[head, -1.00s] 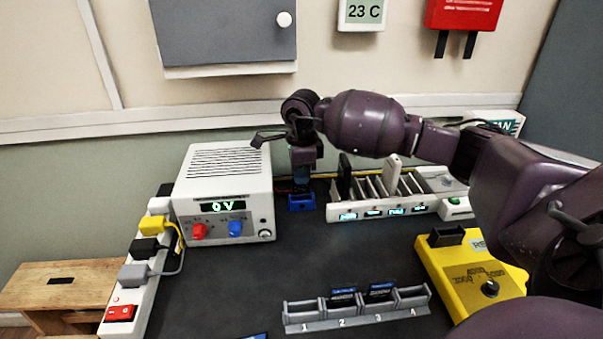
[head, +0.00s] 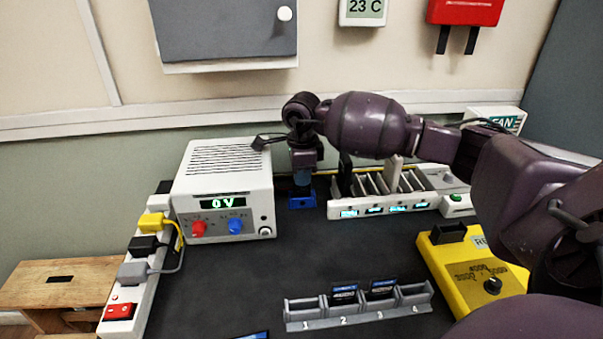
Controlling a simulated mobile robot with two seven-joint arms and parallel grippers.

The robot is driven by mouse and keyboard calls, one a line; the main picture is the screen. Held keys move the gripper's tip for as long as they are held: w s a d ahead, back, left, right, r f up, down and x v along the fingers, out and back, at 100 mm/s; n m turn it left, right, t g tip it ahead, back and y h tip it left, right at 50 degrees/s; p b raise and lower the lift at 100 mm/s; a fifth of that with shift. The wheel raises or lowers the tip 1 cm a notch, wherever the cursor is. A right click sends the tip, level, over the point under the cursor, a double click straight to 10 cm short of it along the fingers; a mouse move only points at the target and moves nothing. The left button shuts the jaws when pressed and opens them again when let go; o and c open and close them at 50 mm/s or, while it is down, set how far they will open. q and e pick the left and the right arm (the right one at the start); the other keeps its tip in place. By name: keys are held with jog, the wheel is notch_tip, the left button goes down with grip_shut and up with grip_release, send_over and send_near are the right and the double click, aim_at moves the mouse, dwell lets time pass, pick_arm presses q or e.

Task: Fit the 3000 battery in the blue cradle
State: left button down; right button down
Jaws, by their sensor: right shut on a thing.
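The blue cradle (head: 302,202) sits on the dark mat at the back, just right of the white power supply. My right gripper (head: 303,178) points down directly above it, shut on a dark bluish battery, mostly hidden by the fingers. I cannot read its label, nor tell whether its lower end is inside the cradle. The grey numbered rack (head: 357,322) at the front holds a battery in slot 2 (head: 344,292) and one in slot 3 (head: 381,288); slots 1 and 4 look empty. My left gripper is out of view.
The white power supply (head: 223,160) reads 0 V. A white slotted rack (head: 352,212) with lit displays stands right of the cradle, close to my gripper. A yellow dial box (head: 465,290) is at right, a power strip (head: 135,285) at left. The mat's middle is clear.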

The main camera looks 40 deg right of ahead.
jog(key=shift+f, duration=0.3)
jog(key=c, duration=1.2)
grip_release()
jog(key=shift+r, duration=0.4)
notch_tip(320, 180, up, 9)
jog(key=shift+f+p, duration=0.2)
jog(key=shift+p, duration=0.4)
jog(key=shift+r, duration=0.75)
